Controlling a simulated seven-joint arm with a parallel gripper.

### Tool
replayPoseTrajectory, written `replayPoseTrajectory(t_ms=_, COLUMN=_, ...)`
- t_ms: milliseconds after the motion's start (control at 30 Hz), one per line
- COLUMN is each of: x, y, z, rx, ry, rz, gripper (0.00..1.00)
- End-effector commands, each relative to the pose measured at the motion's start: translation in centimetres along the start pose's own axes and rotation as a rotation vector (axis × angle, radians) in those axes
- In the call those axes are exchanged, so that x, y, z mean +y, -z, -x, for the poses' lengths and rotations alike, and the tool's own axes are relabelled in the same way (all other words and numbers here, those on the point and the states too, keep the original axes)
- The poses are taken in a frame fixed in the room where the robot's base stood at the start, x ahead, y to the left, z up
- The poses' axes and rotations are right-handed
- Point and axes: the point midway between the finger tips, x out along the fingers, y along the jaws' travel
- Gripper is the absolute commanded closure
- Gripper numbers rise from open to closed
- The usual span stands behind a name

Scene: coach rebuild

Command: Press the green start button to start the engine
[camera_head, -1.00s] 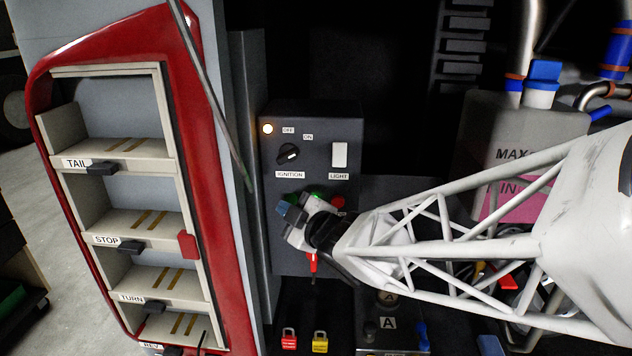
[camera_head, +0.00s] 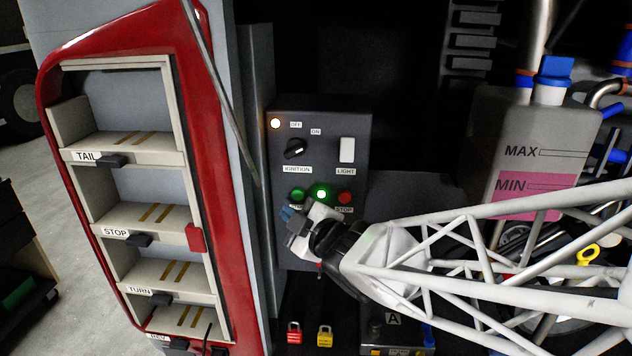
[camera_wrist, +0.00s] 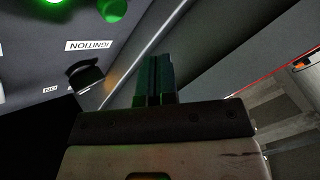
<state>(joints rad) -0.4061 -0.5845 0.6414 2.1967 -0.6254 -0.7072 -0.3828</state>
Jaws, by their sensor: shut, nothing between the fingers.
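The green start button (camera_head: 297,195) is on the dark control panel (camera_head: 345,245), at the left of its lower row; its label is mostly hidden by my gripper. A brightly glowing green light (camera_head: 321,194) is beside it, left of the red stop button (camera_head: 345,197). My gripper (camera_head: 287,214) is shut and empty, just below the start button; whether it touches the panel I cannot tell. In the wrist view the closed fingers (camera_wrist: 153,65) show apart from the green button (camera_wrist: 112,9) in the picture.
The ignition knob (camera_head: 294,149) and white light switch (camera_head: 347,150) are above the buttons. A red-framed lamp housing (camera_head: 215,215) stands at left. A red padlock (camera_head: 294,333) and yellow padlock (camera_head: 325,336) are below. A tank with pink fluid (camera_head: 540,200) is at right.

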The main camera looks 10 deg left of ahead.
Motion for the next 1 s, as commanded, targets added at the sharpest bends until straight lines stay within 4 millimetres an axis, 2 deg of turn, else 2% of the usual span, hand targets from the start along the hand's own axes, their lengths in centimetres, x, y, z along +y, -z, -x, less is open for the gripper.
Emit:
replayPoseTrajectory(t_ms=233, x=-0.65, y=0.64, z=0.85, rx=0.001, ry=0.000, rz=-0.001, gripper=1.00)
replayPoseTrajectory(t_ms=1000, x=-0.42, y=0.33, z=1.09, rx=-0.019, ry=-0.002, rz=-0.008, gripper=1.00)
